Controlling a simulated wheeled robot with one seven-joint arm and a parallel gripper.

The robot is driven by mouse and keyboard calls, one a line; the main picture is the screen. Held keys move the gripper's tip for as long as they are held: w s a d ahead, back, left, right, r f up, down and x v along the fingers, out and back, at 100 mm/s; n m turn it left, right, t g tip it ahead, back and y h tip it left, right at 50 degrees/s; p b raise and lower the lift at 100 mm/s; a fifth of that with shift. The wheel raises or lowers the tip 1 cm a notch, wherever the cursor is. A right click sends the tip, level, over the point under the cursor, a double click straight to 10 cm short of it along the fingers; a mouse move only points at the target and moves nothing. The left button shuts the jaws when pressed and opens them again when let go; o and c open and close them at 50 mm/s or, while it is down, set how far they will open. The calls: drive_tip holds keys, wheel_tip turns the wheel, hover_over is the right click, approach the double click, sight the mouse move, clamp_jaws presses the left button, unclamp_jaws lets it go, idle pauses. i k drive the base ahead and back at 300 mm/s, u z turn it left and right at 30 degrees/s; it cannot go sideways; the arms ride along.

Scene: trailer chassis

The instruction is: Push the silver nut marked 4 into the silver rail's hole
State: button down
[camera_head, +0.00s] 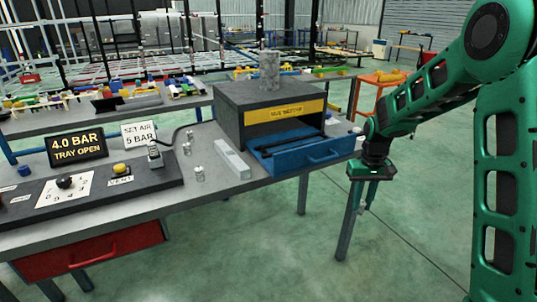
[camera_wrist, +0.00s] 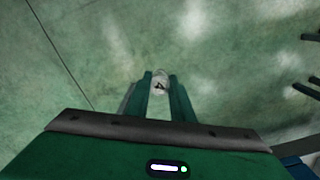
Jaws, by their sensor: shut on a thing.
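My gripper (camera_head: 366,205) hangs over the floor, right of the table and the blue tray. In the wrist view its fingers (camera_wrist: 160,85) are shut on a small silver nut (camera_wrist: 160,79). The nut has a dark mark on its face, too small to read for certain. The silver rail (camera_head: 232,159), a pale block, lies on the table left of the tray, well apart from my gripper. Its hole cannot be made out. Other small silver pieces stand left of the rail, one (camera_head: 199,174) near the table's front; their marks are not readable.
A dark press box (camera_head: 229,132) with a yellow label stands behind the open blue tray (camera_head: 316,157), which juts toward the table's right edge. A control panel (camera_head: 90,190) with a knob, yellow button and lever fills the left. Floor around my gripper is clear.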

sight(243, 171)
drive_tip(key=z, duration=1.2)
drive_tip(key=k, duration=1.1)
drive_tip(key=u, duration=1)
drive_tip(key=i, duration=1)
